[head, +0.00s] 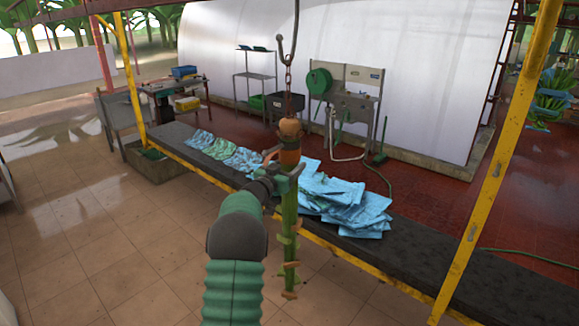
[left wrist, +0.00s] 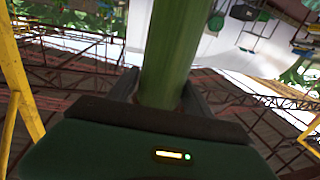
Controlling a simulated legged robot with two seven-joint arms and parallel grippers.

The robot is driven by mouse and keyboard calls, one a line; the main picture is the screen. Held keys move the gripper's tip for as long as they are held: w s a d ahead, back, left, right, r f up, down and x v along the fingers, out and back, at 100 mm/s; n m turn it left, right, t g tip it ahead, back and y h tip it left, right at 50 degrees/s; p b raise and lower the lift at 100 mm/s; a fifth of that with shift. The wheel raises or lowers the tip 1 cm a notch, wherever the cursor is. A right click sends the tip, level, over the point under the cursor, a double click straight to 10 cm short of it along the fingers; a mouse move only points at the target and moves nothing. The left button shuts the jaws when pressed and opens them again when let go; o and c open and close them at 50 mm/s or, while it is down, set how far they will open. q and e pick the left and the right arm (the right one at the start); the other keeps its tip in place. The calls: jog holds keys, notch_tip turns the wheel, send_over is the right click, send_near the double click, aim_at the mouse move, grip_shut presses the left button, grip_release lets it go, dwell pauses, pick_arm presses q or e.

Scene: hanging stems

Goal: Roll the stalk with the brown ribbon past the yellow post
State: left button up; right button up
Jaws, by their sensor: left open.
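A green stalk (head: 289,215) hangs upright from a hook and chain (head: 288,75), with brown-orange wrapping (head: 290,157) near its top and cut stubs lower down. My left gripper (head: 284,172) is at the stalk just below the wrapping, its jaws open around it. In the left wrist view the stalk (left wrist: 172,50) stands between the two dark fingers (left wrist: 163,95); I cannot tell whether they touch it. A yellow post (head: 500,160) leans in the right foreground, clear of the stalk; another yellow post (head: 130,80) stands at the left. My right gripper is out of view.
A long dark bench (head: 420,245) runs behind the stalk, with blue bags (head: 345,203) piled on it. A metal sink stand (head: 350,105) is behind. Tiled floor at left (head: 90,240) is open.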

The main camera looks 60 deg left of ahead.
pick_arm(q)
jog(key=shift+o, duration=1.1)
jog(key=shift+w+a+f, duration=0.1)
jog(key=shift+a, duration=0.05)
jog(key=shift+a+f, duration=0.2)
jog(key=shift+a, duration=0.3)
jog(key=b+v, duration=0.6)
jog(key=v, duration=1)
jog(key=shift+s, duration=0.3)
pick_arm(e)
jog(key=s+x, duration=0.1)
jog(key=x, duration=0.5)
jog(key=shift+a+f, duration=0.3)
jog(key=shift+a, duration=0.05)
pick_arm(q)
jog(key=shift+w, duration=0.1)
jog(key=shift+d, duration=0.1)
